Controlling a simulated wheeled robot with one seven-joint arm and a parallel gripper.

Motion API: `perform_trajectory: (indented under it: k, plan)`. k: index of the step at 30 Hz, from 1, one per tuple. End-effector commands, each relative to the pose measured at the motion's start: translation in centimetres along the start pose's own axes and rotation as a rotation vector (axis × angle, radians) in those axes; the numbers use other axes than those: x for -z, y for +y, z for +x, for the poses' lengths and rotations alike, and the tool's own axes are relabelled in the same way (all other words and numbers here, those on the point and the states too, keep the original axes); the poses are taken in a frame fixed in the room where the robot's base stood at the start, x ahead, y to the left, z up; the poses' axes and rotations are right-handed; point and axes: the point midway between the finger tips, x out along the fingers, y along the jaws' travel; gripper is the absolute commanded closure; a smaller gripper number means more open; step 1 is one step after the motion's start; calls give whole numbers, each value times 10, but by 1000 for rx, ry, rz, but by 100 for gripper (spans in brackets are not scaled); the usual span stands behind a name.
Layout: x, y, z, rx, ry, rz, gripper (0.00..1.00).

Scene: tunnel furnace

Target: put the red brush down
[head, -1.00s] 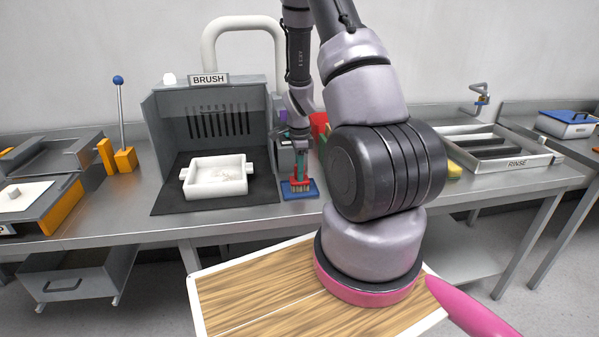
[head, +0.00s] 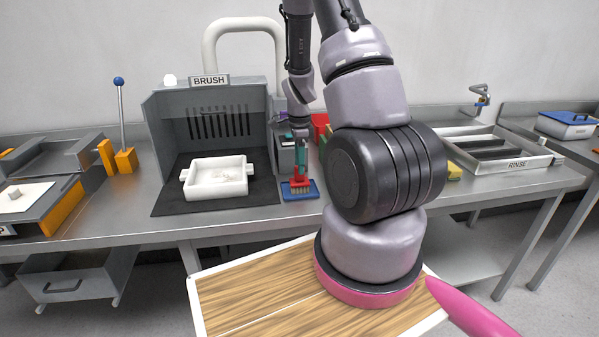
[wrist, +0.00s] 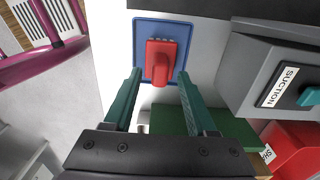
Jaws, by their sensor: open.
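The red brush (head: 300,183) stands bristles down on a small blue mat (head: 313,190) on the bench, to the right of the brush booth. In the wrist view the red brush (wrist: 159,66) shows from above, on the blue mat (wrist: 140,36). My gripper (head: 301,165) is right above the brush. In the wrist view its teal fingers (wrist: 160,75) are spread, one on each side of the brush's near end, with gaps visible on both sides.
The brush booth (head: 208,80) holds a white tray (head: 214,190) on a dark mat. A grey suction box (wrist: 265,75), a green block (wrist: 222,122) and a red bin (wrist: 292,148) are close to my gripper. Bare bench lies in front of the blue mat.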

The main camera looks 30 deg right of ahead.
Motion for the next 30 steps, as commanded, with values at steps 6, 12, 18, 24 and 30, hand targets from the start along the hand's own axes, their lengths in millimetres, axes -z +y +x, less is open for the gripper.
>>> perform_trajectory:
  k: [6, 12, 18, 24, 30]
  plan:
    - [-1, -1, -49, 4, 0, -1, 43]
    - [0, 0, -75, 2, 0, -1, 43]
    - [-1, 0, -84, 3, -2, -5, 43]
    - [-18, 11, -132, 73, -52, -152, 43]
    - [-45, 50, -222, 232, -107, -486, 43]
